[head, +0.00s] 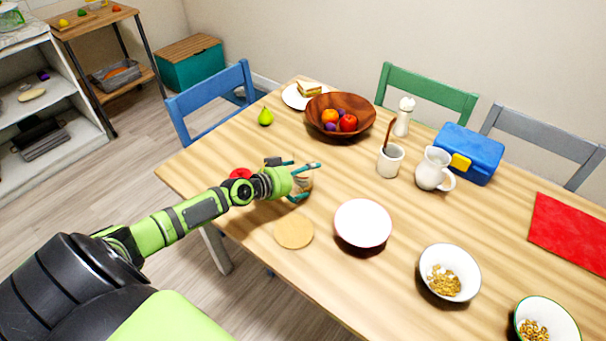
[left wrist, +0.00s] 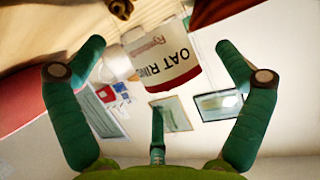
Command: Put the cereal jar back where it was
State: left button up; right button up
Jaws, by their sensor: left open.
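In the left wrist view the jar (left wrist: 166,58) shows a pale label reading "OAT RING", upside down, with a dark red band. My right gripper is out of view.
A tan disc (head: 294,232) and a pinkish-white bowl (head: 363,222) are close by on the table. Cereal bowls (head: 463,258) stand to the right. A mug (head: 390,162), a jug (head: 430,172) and a fruit bowl (head: 361,104) are farther back. Shelving (head: 62,92) stands at left.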

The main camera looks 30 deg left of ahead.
pick_arm(q)
jog(key=shift+r, duration=0.15)
jog(key=shift+s+r+p, duration=0.15)
jog(key=shift+p, duration=0.25)
jog(key=p+v, duration=0.1)
jog(key=v, duration=1)
jog(key=shift+s+a, duration=0.15)
jog(key=shift+s, duration=0.1)
dwell(0.6)
